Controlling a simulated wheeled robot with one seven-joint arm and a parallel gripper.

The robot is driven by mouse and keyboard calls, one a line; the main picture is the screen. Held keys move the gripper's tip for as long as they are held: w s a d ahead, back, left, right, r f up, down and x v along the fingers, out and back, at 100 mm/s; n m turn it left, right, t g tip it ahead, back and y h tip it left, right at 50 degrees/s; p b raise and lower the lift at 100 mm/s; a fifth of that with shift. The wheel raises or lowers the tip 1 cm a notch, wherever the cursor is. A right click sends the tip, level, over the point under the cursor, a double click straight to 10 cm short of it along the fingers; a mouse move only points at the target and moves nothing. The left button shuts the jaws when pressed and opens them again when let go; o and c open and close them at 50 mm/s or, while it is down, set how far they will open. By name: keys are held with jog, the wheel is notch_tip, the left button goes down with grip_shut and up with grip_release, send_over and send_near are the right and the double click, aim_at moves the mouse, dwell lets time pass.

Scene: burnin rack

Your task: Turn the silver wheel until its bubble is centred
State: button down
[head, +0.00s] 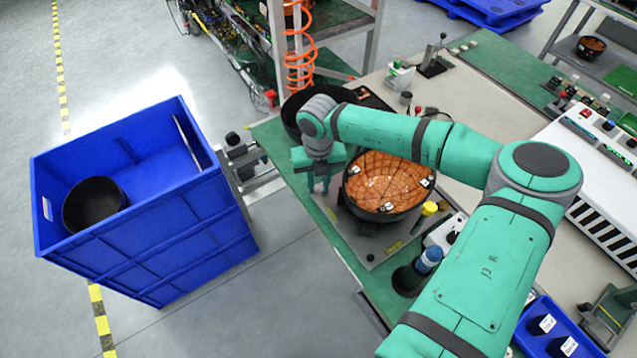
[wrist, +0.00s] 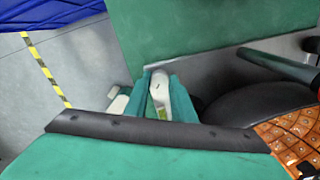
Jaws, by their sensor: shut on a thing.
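My gripper (head: 318,182) reaches down at the left of a dark round bowl (head: 385,213) that holds an orange grid-like board (head: 388,180). The bowl stands on a grey plate (head: 345,232) on the bench. In the wrist view my gripper (wrist: 159,88) is shut on a pale silvery piece, which appears to be the silver wheel (wrist: 157,92). A small yellow-green patch (wrist: 162,113) shows beside it, perhaps its bubble vial. Where the bubble sits is too small to tell. In the head view my gripper hides most of the wheel.
A black knob (head: 370,258) and a yellow-green strip (head: 393,248) are at the plate's front. A yellow-topped piece (head: 428,208) and a blue-and-black bottle (head: 420,268) stand to the right. A blue crate (head: 140,240) with a dark bowl (head: 94,203) is at the left.

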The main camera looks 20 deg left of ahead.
aim_at(318, 187)
jog(key=c, duration=1.5)
grip_release()
notch_tip(318, 187, up, 11)
jog(key=shift+f, duration=0.1)
